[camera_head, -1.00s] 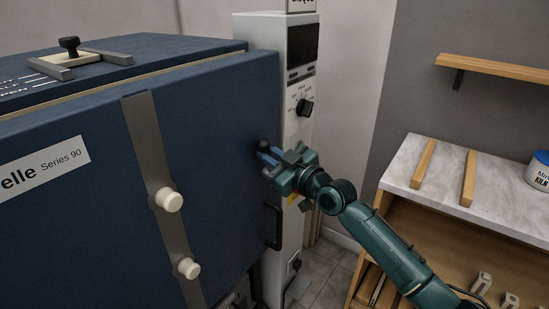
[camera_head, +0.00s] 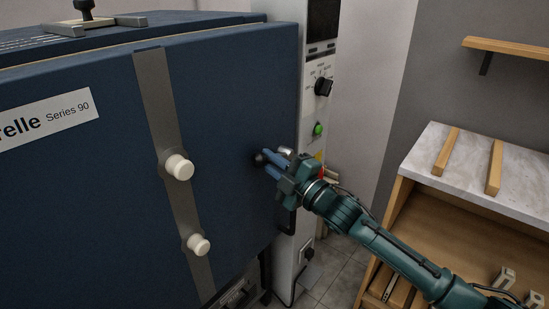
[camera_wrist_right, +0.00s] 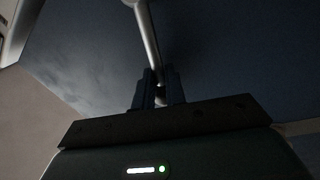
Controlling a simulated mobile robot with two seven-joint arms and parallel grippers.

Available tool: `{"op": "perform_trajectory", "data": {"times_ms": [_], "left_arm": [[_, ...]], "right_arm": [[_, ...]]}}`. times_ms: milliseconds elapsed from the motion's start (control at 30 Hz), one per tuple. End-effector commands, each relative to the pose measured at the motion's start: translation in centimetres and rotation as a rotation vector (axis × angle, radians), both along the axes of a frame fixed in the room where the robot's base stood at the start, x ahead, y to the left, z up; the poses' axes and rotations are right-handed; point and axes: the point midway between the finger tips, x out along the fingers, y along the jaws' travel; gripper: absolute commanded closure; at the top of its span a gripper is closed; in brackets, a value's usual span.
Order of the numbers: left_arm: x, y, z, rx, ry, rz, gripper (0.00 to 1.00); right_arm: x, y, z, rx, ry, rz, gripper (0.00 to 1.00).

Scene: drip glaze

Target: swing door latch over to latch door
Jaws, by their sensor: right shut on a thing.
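The kiln door (camera_head: 235,90) is blue with a grey vertical strip and stands flush at the kiln's front. The door latch shows in the right wrist view as a pale metal rod (camera_wrist_right: 146,32) that runs down between the fingers. In the head view, its dark round knob (camera_head: 260,158) lies over the door face near the right edge. My right gripper (camera_head: 272,166) is shut on the latch, with its blue fingers on either side of the rod (camera_wrist_right: 158,92). The latch pivot is mostly hidden behind the gripper. My left gripper is out of view.
A white control panel (camera_head: 313,195) with a black dial (camera_head: 324,87) and a green light (camera_head: 318,129) stands right of the door. Two white plugs (camera_head: 180,167) stick out from the door. A marble-topped shelf unit (camera_head: 470,170) stands at right.

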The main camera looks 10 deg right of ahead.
Motion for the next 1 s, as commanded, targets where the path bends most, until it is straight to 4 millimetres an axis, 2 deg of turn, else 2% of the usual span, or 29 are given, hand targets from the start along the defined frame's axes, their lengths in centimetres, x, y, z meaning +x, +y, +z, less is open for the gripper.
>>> {"op": "perform_trajectory", "data": {"times_ms": [33,100,400,900,933,1000], "left_arm": [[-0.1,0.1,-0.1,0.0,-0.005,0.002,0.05],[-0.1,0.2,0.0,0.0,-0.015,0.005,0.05],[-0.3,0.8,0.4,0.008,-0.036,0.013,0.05],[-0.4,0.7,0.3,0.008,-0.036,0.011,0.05],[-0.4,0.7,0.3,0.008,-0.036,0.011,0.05],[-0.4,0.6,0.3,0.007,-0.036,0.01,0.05]], "right_arm": [[-0.4,0.8,0.0,-0.015,-0.029,0.018,1.0],[-0.5,0.9,-0.4,-0.044,-0.053,0.02,1.0],[-0.7,1.1,-1.2,-0.119,-0.11,0.022,1.0],[-0.8,1.2,-1.5,-0.133,-0.118,0.023,1.0],[-0.8,1.2,-1.5,-0.133,-0.118,0.023,0.86],[-0.8,1.2,-1.6,-0.133,-0.117,0.023,0.8]]}}
